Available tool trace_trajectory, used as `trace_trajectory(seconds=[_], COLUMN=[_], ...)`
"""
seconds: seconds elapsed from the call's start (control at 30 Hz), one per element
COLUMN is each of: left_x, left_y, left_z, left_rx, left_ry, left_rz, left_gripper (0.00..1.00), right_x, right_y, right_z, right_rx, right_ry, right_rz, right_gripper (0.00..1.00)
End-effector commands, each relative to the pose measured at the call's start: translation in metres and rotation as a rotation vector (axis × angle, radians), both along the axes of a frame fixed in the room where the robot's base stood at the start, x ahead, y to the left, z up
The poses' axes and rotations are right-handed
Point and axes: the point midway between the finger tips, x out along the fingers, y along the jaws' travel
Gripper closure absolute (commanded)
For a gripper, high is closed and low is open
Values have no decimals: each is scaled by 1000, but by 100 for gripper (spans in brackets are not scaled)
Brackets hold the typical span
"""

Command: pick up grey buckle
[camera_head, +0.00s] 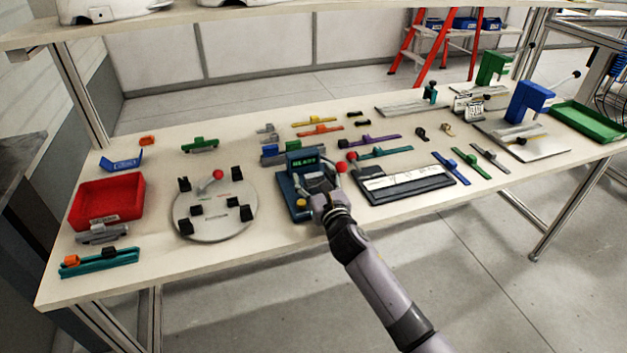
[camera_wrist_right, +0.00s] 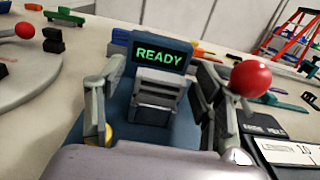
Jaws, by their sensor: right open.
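A blue device (camera_head: 291,197) with a lit green READY screen (camera_wrist_right: 160,57) stands near the front edge of the table. A small grey ribbed piece, which looks like the grey buckle (camera_wrist_right: 157,92), sits on this device below the screen. My right gripper (camera_head: 322,187) is over the device, open, with one finger on either side of the grey piece; it also shows in the right wrist view (camera_wrist_right: 155,98). I see no clear contact between the fingers and the piece. The gripper's body hides the lower part of the device. My left gripper is not in view.
A red ball knob (camera_wrist_right: 250,79) stands close to my right finger. A round grey plate with black blocks (camera_head: 215,222) is left of the device. A black-and-white length gauge (camera_head: 410,184) is right. Other small grey pieces (camera_head: 268,131) lie behind. A red tray (camera_head: 108,198) is far left.

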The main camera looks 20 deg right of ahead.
Motion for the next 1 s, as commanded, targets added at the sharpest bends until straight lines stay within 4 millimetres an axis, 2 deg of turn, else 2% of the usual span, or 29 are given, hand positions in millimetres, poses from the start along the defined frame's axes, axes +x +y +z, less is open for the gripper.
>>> trace_trajectory(seconds=[0.13, 0.8, 1.0], left_x=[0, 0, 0], left_y=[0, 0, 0], left_z=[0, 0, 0], left_rx=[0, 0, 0], left_ry=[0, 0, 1], left_rz=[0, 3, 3], left_gripper=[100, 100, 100], right_x=[0, 0, 0], right_y=[0, 0, 0], right_z=[0, 0, 0], right_rx=[0, 0, 0], right_ry=[0, 0, -1], right_rz=[0, 0, 0], right_gripper=[38, 83, 84])
